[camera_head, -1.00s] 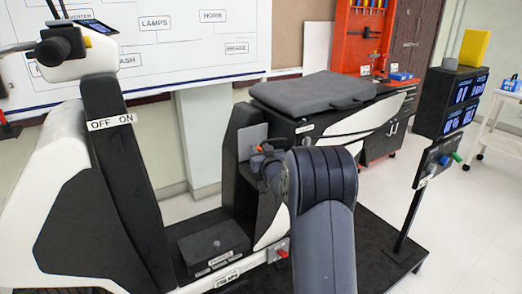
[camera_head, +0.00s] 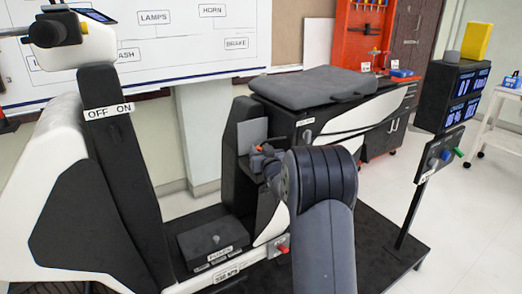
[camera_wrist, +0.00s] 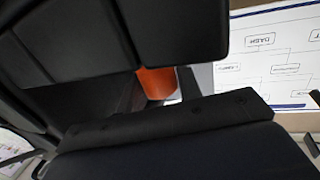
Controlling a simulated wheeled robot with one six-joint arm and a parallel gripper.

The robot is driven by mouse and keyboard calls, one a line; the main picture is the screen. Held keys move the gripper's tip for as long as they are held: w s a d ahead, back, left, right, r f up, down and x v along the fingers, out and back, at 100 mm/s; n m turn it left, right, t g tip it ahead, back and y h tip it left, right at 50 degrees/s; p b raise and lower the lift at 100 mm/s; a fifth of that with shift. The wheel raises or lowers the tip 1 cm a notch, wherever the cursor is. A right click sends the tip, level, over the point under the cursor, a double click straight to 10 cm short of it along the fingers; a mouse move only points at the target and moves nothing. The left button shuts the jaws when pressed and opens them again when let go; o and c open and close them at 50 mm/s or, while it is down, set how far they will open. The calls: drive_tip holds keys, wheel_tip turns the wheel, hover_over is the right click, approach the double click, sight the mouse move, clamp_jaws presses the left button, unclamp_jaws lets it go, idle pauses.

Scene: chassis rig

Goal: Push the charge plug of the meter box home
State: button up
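I cannot read a label naming the meter box. A dark panel box (camera_head: 436,155) on a post at the right carries a blue part and a green part (camera_head: 458,152); I cannot tell whether either is the charge plug. A small red part (camera_head: 282,249) sits on the low white side of the chassis. My arm fills the middle of the head view and hides what lies behind it. Small orange and grey parts (camera_head: 257,149) show just left of it; I cannot tell whether they belong to my gripper. The wrist view is mostly dark surfaces, with an orange round surface (camera_wrist: 157,83) between them.
The black-and-white chassis rig has a grey seat (camera_head: 312,92), a box labelled FUSES (camera_head: 212,240) and an OFF/ON column (camera_head: 108,110). A black display box (camera_head: 450,98) and a white cart (camera_head: 500,115) stand at the right. The floor right of the post is open.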

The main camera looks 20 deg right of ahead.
drive_tip(key=o, duration=0.5)
drive_tip(key=s, duration=1)
drive_tip(key=shift+s+a, duration=0.4)
drive_tip(key=shift+w, duration=0.1)
drive_tip(key=w, duration=1)
drive_tip(key=shift+w+d, duration=0.3)
drive_tip(key=shift+d, duration=0.05)
drive_tip(key=shift+r+p, duration=0.3)
drive_tip(key=shift+r, duration=0.05)
